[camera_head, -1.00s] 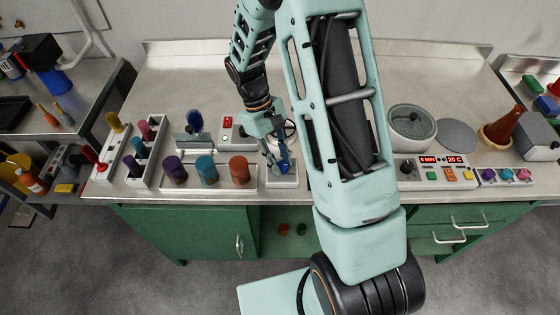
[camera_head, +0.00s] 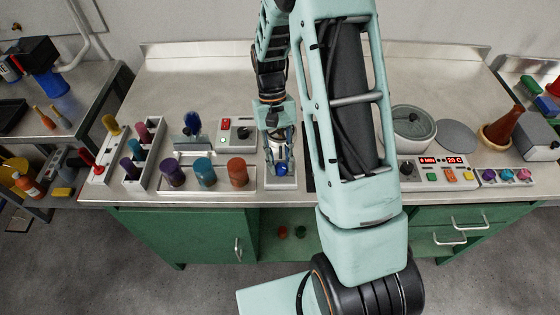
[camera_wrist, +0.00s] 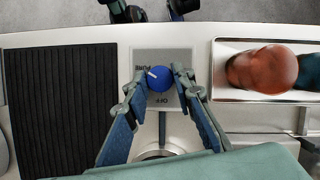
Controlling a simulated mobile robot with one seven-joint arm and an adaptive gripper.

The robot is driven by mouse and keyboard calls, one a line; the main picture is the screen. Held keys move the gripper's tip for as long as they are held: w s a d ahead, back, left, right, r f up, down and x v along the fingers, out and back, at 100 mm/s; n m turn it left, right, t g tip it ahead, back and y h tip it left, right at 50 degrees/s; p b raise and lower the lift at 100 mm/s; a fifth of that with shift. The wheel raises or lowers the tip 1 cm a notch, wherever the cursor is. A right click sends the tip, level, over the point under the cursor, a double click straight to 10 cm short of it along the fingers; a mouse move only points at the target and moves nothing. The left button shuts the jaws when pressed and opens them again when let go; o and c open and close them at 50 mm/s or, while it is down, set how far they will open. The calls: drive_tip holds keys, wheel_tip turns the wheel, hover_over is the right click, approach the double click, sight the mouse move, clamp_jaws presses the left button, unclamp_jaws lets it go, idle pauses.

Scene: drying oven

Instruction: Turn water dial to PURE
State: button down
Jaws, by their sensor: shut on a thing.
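The water dial is a round blue knob (camera_wrist: 158,79) on a pale label plate (camera_wrist: 176,58) in the wrist view. A white pointer mark on the knob points to the upper left, near the word PURE. The word OFF is below the knob, upside down in this view. My gripper (camera_wrist: 159,75) has one finger on each side of the knob and is shut on it. In the head view my gripper (camera_head: 281,157) reaches down over the dial (camera_head: 282,169) at the bench's front, hiding part of it.
Purple, teal and orange-red cylinders (camera_head: 238,172) stand in a metal tray just left of the dial. A black ribbed mat (camera_wrist: 60,105) lies beside it in the wrist view. A control panel with red displays (camera_head: 436,172) is further right.

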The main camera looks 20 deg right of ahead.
idle(0.3)
drive_tip(key=c, duration=1.6)
unclamp_jaws()
drive_tip(key=v, duration=1.2)
